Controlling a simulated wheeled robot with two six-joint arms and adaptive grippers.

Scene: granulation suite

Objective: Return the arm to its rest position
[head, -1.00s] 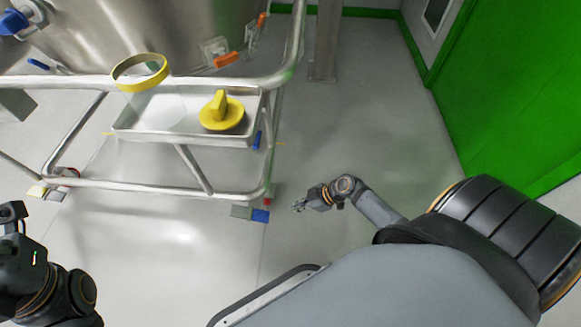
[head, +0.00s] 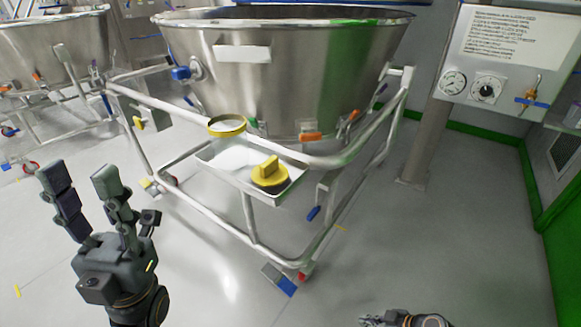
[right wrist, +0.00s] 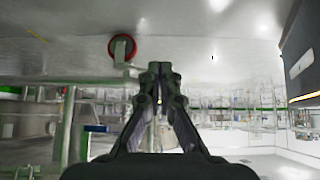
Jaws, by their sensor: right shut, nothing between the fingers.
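My right gripper (head: 370,320) is at the bottom edge of the head view, only partly showing, low over the floor to the right of the trolley. In the right wrist view its fingers (right wrist: 160,72) meet at the tips, shut with nothing held. My left gripper (head: 80,172) stands upright at the left of the head view, fingers apart and empty. Both grippers are apart from the trolley.
A steel bowl (head: 285,80) sits on a tubular trolley frame (head: 330,240). Its side tray (head: 290,188) carries a yellow knobbed cap (head: 270,172); a yellow ring (head: 227,125) is beside it. A gauge panel (head: 500,60) stands right. Floor (head: 430,245) at right is clear.

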